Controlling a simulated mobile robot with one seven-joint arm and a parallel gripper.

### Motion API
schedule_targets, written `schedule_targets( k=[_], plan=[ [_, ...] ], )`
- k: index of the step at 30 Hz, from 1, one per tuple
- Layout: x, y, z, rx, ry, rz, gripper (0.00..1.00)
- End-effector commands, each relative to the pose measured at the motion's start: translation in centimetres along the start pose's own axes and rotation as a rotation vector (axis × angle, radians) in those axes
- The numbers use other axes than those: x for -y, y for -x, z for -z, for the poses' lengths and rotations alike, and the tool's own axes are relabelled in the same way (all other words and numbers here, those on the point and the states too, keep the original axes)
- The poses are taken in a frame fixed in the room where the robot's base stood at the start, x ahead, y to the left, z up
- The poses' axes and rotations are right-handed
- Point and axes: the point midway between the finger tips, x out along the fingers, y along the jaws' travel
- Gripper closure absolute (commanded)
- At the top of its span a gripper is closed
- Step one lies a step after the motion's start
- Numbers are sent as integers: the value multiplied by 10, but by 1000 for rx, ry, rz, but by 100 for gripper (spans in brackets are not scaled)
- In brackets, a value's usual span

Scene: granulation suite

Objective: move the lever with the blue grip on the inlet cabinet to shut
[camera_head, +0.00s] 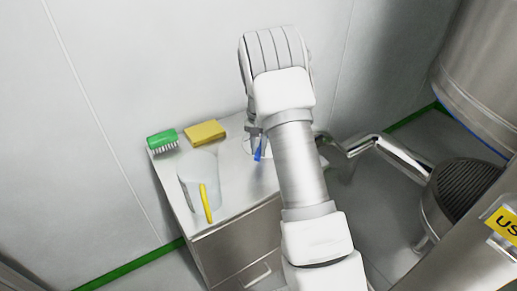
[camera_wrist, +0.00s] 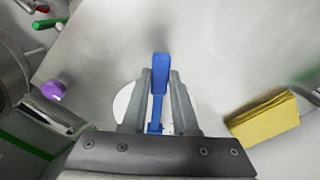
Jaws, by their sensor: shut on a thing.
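The lever with the blue grip (camera_wrist: 160,72) stands over a pale round plate (camera_wrist: 124,103) on the cabinet top in the wrist view. My gripper (camera_wrist: 160,80) is shut on the blue grip, with one grey finger on each side of it. In the head view a bit of the blue grip (camera_head: 259,152) shows below my gripper (camera_head: 257,140), and my arm hides part of the plate. The inlet cabinet (camera_head: 240,245) is a metal box with a light top against the wall. The lever's exact angle is hard to tell.
A shiny pipe (camera_head: 375,145) runs off to the right. A purple knob (camera_wrist: 54,91) shows in the wrist view.

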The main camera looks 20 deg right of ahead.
Motion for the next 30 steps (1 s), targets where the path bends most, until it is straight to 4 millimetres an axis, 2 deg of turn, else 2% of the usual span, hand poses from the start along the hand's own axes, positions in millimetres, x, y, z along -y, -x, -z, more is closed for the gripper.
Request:
schedule_targets(
  k=[30],
  plan=[
    [-4, 1, 1, -2, 33, 1, 100]
  ],
)
